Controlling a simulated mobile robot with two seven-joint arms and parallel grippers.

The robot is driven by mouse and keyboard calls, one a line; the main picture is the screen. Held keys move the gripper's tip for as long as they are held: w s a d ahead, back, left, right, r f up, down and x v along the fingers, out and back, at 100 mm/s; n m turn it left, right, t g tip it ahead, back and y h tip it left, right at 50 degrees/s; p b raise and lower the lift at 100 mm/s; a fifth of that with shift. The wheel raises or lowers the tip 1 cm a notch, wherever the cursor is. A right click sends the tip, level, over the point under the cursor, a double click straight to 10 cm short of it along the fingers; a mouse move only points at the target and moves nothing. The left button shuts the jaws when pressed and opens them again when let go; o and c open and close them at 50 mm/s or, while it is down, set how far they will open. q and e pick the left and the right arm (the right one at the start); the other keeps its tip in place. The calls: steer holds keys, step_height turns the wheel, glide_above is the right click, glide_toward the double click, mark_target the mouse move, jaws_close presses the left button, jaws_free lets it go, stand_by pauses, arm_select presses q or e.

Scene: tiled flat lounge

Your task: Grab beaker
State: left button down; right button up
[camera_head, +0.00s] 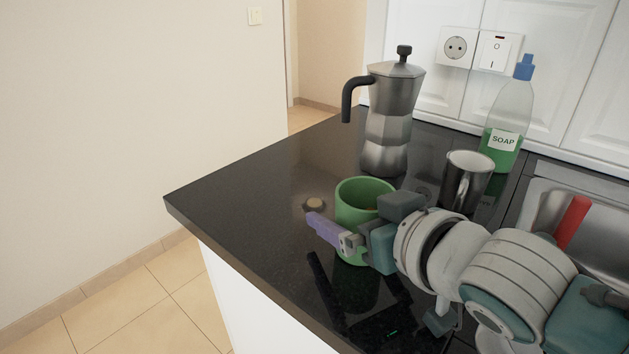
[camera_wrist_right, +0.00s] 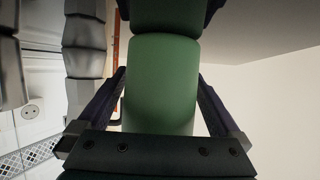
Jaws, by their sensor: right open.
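The beaker looks like a green cup (camera_head: 365,195) standing upright near the front of the dark counter. My right gripper (camera_head: 325,230) reaches in from the right, with one purple finger across the near side of the cup. The far finger is hidden in the head view. In the right wrist view the green cup (camera_wrist_right: 160,90) fills the space between the two spread fingers. The jaws are open around it, and small gaps seem to show beside it; I cannot tell whether either finger touches. My left gripper is not in view.
A moka pot (camera_head: 388,120) stands behind the cup, and a metal mug (camera_head: 466,182) stands to its right. A soap bottle (camera_head: 506,118) is near the back wall. The sink (camera_head: 545,205) is at the right. The counter (camera_head: 245,190) is clear at the left.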

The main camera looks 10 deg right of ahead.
steer(key=shift+w+a+f, duration=0.1)
steer(key=shift+w, duration=0.1)
steer(key=c, duration=1.2)
